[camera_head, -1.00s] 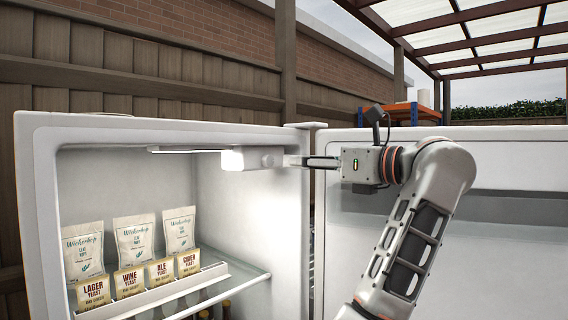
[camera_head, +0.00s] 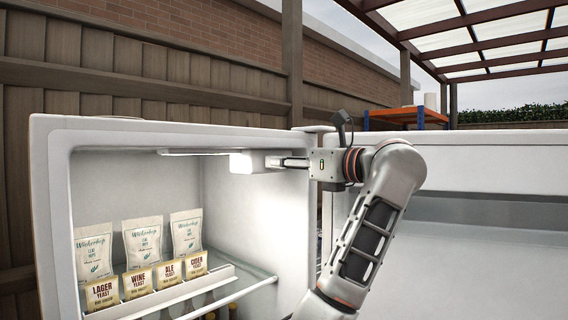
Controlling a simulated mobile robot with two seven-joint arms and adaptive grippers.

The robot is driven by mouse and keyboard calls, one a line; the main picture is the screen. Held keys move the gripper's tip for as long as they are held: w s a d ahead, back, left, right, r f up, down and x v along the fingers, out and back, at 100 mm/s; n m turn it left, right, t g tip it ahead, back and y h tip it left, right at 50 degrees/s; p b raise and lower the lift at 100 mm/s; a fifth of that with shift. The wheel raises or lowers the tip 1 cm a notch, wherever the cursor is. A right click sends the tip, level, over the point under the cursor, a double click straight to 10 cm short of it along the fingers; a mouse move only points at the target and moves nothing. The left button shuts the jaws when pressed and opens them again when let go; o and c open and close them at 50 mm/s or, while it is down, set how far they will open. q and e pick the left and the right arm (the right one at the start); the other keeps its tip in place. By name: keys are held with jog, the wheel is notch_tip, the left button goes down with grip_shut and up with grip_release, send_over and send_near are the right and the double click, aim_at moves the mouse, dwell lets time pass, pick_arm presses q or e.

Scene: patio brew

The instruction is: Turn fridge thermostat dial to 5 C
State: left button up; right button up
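The open white fridge (camera_head: 50,215) fills the left of the head view. A pale thermostat housing (camera_head: 243,163) with a glowing lamp sits under its ceiling, near the right inner wall. The dial and its markings cannot be made out; the gripper's fingers cover the housing's right end.
Below, a glass shelf (camera_head: 262,283) holds a white rack with yeast packets (camera_head: 138,282) and several hop bags (camera_head: 142,241). The open fridge door (camera_head: 480,170) stands at right, behind my arm. A wooden fence (camera_head: 150,80) rises behind the fridge.

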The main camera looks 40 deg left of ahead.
pick_arm(q)
grip_shut()
jog(key=shift+n, duration=0.3)
jog(key=shift+f+n, duration=0.1)
jog(key=shift+n, duration=2.5)
jog(key=shift+s, duration=0.1)
jog(key=o, duration=0.5)
grip_release()
